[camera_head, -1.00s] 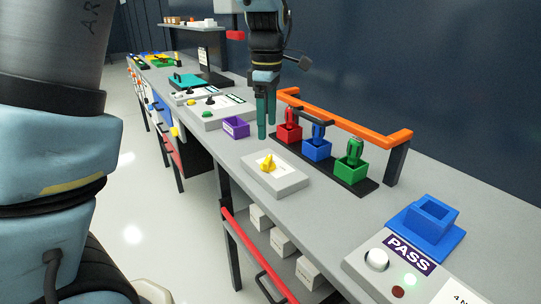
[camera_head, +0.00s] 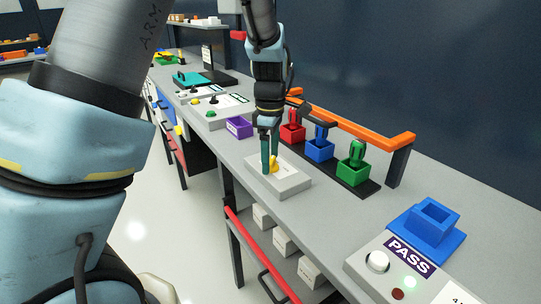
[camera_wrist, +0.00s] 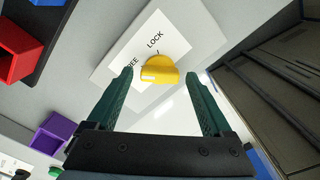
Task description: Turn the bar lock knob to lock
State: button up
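The yellow bar lock knob (camera_head: 273,165) sits on a light grey box (camera_head: 293,184) on the bench. In the wrist view the knob (camera_wrist: 161,70) stands on a white label (camera_wrist: 140,48) with the word LOCK above it and another word, partly hidden, ending in "EE". A short dark mark shows at the knob's edge toward LOCK. My gripper (camera_head: 270,155) points down over the box. In the wrist view its two green fingers (camera_wrist: 158,80) are apart, one on each side of the knob, with gaps visible. I cannot tell the fingertips' exact height.
Red (camera_head: 292,132), blue (camera_head: 319,150) and green (camera_head: 352,172) boxes stand on a dark strip behind, with an orange rail (camera_head: 350,126) above. A purple box (camera_head: 239,127) is to the left. A blue block (camera_head: 432,222) and PASS panel (camera_head: 408,254) stand at the right.

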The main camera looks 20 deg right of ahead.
jog(key=c, duration=1.2)
jog(key=shift+c, duration=0.2)
jog(key=m, duration=0.3)
jog(key=shift+m, duration=0.4)
jog(key=m, duration=0.4)
jog(key=shift+m+p, duration=0.3)
jog(key=m, duration=0.3)
jog(key=shift+d+m, duration=0.1)
jog(key=shift+m, duration=2.1)
jog(key=o, duration=1.4)
